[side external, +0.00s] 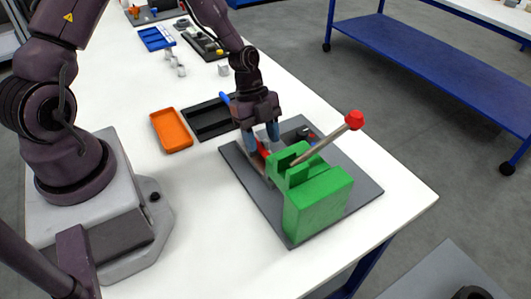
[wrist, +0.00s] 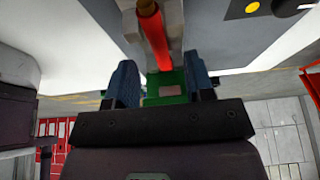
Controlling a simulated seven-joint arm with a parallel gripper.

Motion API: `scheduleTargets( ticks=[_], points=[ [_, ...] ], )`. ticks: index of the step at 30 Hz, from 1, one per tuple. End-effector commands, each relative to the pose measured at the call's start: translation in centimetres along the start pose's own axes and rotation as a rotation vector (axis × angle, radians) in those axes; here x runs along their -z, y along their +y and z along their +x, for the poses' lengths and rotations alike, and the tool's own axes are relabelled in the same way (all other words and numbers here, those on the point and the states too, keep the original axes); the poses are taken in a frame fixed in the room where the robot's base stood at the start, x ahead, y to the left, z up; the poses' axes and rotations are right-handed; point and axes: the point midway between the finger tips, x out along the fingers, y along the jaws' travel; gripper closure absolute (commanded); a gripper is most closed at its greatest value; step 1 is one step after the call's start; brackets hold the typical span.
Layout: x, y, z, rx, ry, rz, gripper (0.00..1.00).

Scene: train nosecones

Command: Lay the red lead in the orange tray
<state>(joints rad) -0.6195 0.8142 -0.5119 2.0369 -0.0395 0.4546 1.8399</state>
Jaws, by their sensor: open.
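The red lead (wrist: 151,32) shows in the wrist view as a red rod running up from between my fingers, with an orange end face. In the side view a small red part of it (side external: 264,148) shows between my fingertips, beside the green fixture (side external: 318,200). My gripper (side external: 263,144) points down there with its two blue fingers open on either side of the lead. In the wrist view my gripper (wrist: 160,82) has a gap between its fingers and the lead. The orange tray (side external: 171,131) lies on the white table, left of the fixture, and looks empty.
The fixture stands on a grey plate (side external: 365,192), and its lever with a red knob (side external: 354,120) slants up to the right. A black tray (side external: 208,118) lies between the orange tray and my gripper. A blue tray (side external: 155,39) and small parts lie farther back.

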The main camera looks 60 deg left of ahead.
Motion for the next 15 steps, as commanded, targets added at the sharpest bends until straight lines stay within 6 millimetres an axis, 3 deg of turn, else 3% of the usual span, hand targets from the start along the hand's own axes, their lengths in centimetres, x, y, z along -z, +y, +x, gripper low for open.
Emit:
scheduleTargets(
  ticks=[6,13,15],
  points=[
    [0.0,0.0,2.4,0.000,0.000,0.000,0.52],
    [0.0,0.0,2.5,0.001,0.000,0.000,0.52],
    [0.0,0.0,2.4,0.001,0.000,0.000,0.68]
  ],
)
